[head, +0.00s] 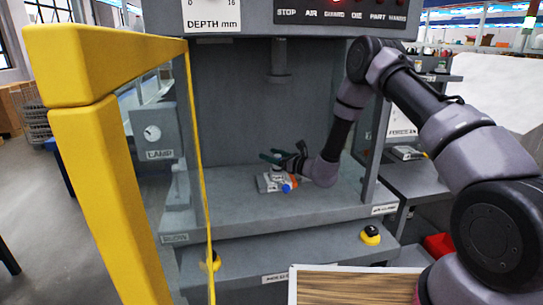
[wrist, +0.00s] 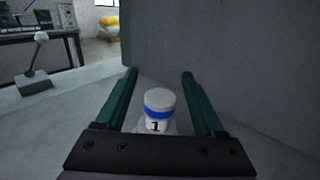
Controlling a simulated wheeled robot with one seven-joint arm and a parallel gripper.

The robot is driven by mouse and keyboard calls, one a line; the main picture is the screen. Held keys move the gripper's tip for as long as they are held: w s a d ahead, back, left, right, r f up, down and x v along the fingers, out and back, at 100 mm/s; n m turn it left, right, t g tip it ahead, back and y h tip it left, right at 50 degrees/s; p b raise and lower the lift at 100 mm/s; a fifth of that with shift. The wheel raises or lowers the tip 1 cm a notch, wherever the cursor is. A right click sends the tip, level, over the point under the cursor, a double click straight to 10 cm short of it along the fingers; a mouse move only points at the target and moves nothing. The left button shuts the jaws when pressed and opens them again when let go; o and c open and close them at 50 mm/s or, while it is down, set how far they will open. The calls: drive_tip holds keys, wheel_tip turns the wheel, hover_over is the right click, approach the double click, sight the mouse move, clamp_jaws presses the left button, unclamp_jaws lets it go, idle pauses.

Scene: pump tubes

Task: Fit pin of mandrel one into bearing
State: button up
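My gripper (head: 281,152) reaches into the bay of a grey press. In the wrist view my gripper (wrist: 159,73) has its two green fingers apart, with a white cylinder marked "1" (wrist: 158,103), apparently mandrel one, between them. It has a blue band and appears upright, with a visible gap to each finger. In the head view a small pale plate (head: 266,184) with orange and blue parts lies below the gripper. I cannot make out the pin or the bearing.
A yellow-framed guard door (head: 95,160) stands open at the left of the bay. A ram (head: 279,68) hangs above the gripper. Grey walls enclose the bay. A yellow-and-black button (head: 370,235) is on the front ledge. A wood-topped tray (head: 345,287) is in front.

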drive_tip(key=v, duration=1)
drive_tip(key=shift+s+d, duration=0.25)
drive_tip(key=shift+d, duration=0.1)
idle(0.3)
